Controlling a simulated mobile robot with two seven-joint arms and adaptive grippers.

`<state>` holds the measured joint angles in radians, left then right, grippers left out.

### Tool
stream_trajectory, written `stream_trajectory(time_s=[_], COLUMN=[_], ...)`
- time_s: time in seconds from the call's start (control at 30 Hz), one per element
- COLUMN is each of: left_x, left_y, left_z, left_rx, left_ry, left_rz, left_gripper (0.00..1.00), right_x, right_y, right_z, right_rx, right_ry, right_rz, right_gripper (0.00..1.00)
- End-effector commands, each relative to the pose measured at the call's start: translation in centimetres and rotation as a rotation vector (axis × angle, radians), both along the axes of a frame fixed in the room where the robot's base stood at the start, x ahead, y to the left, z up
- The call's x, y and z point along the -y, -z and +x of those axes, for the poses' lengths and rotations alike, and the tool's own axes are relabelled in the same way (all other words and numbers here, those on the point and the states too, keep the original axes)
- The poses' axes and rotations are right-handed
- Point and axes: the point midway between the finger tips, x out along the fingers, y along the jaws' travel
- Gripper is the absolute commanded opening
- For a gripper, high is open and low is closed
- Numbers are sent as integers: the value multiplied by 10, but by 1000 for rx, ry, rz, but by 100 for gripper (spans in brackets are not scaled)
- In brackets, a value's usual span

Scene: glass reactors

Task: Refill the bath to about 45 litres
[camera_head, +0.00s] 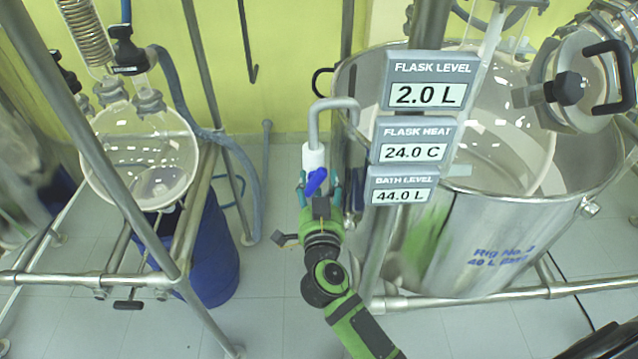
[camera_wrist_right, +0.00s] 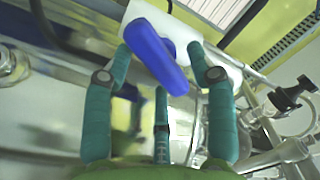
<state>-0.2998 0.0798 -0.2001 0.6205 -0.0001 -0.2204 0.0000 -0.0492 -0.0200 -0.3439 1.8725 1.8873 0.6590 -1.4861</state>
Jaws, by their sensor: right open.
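The steel bath (camera_head: 475,235) stands at the right with a large glass flask (camera_head: 500,140) inside it. The bath level display (camera_head: 403,190) reads 44.0 L. A grey spout (camera_head: 335,104) with a white valve body (camera_head: 313,157) hangs at the bath's left rim; its blue handle (camera_head: 316,181) slants across it. My right gripper (camera_head: 319,197) is open around the blue handle from below. In the right wrist view the blue handle (camera_wrist_right: 156,55) lies between the teal fingers (camera_wrist_right: 163,80); I cannot tell whether they touch it. My left gripper is not in view.
Displays above read flask level (camera_head: 428,95) 2.0 L and flask heat (camera_head: 413,152) 24.0 C. A steel pole (camera_head: 383,245) stands just right of my right arm. At left are a round glass vessel (camera_head: 140,155), a blue drum (camera_head: 213,260) and frame tubes. Floor between the rigs is clear.

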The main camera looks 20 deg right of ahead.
Motion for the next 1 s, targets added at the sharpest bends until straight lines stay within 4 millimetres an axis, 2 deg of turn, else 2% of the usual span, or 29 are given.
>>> stream_trajectory(time_s=[0.23, 0.27, 0.3, 0.37, 0.4, 0.77, 1.0], left_x=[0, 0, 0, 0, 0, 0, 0], left_y=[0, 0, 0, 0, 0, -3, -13], left_z=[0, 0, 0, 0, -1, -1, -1], left_rx=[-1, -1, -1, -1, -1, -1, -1], left_ry=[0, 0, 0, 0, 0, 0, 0], left_rz=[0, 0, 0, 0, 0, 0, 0], left_gripper=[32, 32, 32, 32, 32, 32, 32], right_x=[0, 0, 0, 0, 0, 1, 1], right_y=[0, 0, 0, 0, 0, 0, 0], right_z=[1, 1, 1, 1, 1, 1, 1], right_rx=[-1, -1, -1, -1, -1, 5, 37], right_ry=[0, 0, 0, 0, 0, 0, 2], right_rz=[1, 1, 1, 0, 0, 26, 140], right_gripper=[57, 49, 33, 9, 3, 3, 3])
